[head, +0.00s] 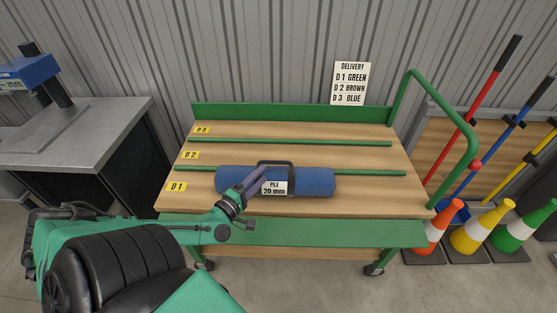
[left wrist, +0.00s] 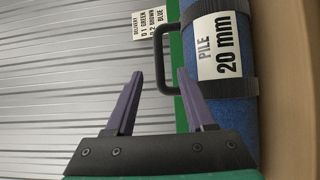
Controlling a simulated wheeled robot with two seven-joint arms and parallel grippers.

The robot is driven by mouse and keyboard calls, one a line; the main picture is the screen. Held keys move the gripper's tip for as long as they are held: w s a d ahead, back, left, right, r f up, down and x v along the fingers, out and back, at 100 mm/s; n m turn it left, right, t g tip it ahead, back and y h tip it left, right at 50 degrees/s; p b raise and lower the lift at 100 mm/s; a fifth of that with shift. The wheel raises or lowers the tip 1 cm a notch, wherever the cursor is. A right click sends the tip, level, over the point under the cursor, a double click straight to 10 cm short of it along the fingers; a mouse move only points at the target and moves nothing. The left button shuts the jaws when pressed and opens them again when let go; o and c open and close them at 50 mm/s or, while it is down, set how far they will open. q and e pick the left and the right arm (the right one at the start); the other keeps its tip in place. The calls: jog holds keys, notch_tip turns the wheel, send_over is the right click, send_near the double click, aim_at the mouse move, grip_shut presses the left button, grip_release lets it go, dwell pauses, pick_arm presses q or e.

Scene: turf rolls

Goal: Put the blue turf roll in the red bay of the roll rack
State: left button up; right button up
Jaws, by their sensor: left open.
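The blue turf roll (head: 310,181) lies across the front row of a wooden-topped trolley, by the D1 tag. It has a black carry handle (head: 288,165) on top and a white "PILE 20 mm" label. In the left wrist view the roll (left wrist: 237,120) is at the right, with its handle (left wrist: 157,57) sticking out to the left. My left gripper (head: 264,175) is open at the roll's handle. In the left wrist view its purple fingertips (left wrist: 160,72) sit on either side of the handle's outer bar, slightly short of it. The roll rack and red bay are not in view.
Green rails divide the trolley top (head: 290,152); the D2 and D3 rows are empty. A delivery sign (head: 351,83) stands behind. A grey bench (head: 95,118) is at left. Cones (head: 468,235) and coloured poles (head: 475,105) stand at right, beside the trolley's green push handle (head: 440,92).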

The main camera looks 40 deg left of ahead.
aim_at(271, 175)
pick_arm(q)
jog(key=w, duration=0.3)
jog(key=w+b, duration=0.1)
jog(key=w, duration=0.1)
jog(key=shift+w+a+f, duration=0.1)
jog(key=shift+w+a, duration=0.15)
jog(key=shift+w, duration=0.25)
jog(key=w+b, duration=0.1)
jog(key=w, duration=0.4)
jog(key=shift+w, duration=0.15)
grip_shut()
dwell(0.5)
jog(key=shift+a+r, duration=0.1)
jog(key=shift+r, duration=0.2)
